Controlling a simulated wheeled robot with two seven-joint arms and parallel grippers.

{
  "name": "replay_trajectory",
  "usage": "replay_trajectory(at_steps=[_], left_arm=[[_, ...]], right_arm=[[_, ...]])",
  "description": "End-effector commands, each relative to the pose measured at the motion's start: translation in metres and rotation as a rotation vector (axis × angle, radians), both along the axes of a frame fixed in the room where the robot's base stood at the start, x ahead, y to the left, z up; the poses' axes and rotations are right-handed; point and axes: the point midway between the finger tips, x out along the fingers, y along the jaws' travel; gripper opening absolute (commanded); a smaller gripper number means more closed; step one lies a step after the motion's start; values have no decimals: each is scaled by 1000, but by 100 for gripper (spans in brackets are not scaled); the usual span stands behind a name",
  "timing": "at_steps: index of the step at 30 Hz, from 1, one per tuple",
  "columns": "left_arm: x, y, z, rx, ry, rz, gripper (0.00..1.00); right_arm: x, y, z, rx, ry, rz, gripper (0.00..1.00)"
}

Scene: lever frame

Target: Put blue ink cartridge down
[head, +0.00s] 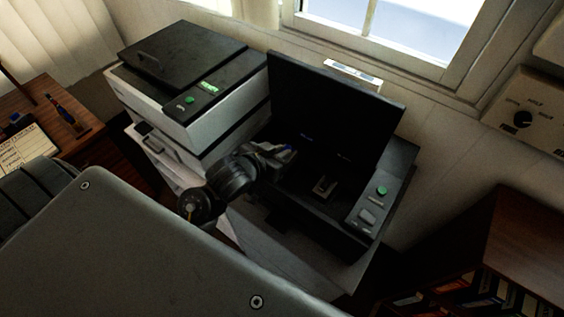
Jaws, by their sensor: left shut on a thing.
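My left gripper (278,153) reaches in from the left over the open dark printer (330,218), near the left side of its cavity. It is shut on the blue ink cartridge (288,147), of which only a small bluish part shows at the fingertips. The gripper hides the rest, and I cannot tell whether the cartridge touches the printer. My right gripper is not in view.
The printer's raised lid (335,105) stands behind the gripper. A second, closed printer (190,80) stands to the left. A wooden desk (85,145) is at far left and a wooden shelf (530,235) at lower right. The wall and window are behind.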

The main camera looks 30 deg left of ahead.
Motion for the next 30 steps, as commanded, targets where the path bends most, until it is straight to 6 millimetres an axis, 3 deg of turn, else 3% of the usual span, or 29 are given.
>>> replay_trajectory(at_steps=[10,23,24,28,30], left_arm=[[3,-5,-35,-5,4,3,0],[4,-5,-42,-1,1,0,0],[4,-5,-40,-1,1,0,19],[4,-5,-40,-1,1,0,35],[4,-5,-40,-1,0,0,35]], right_arm=[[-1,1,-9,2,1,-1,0],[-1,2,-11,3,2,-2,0],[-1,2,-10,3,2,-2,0],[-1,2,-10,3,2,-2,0],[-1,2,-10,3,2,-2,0]])
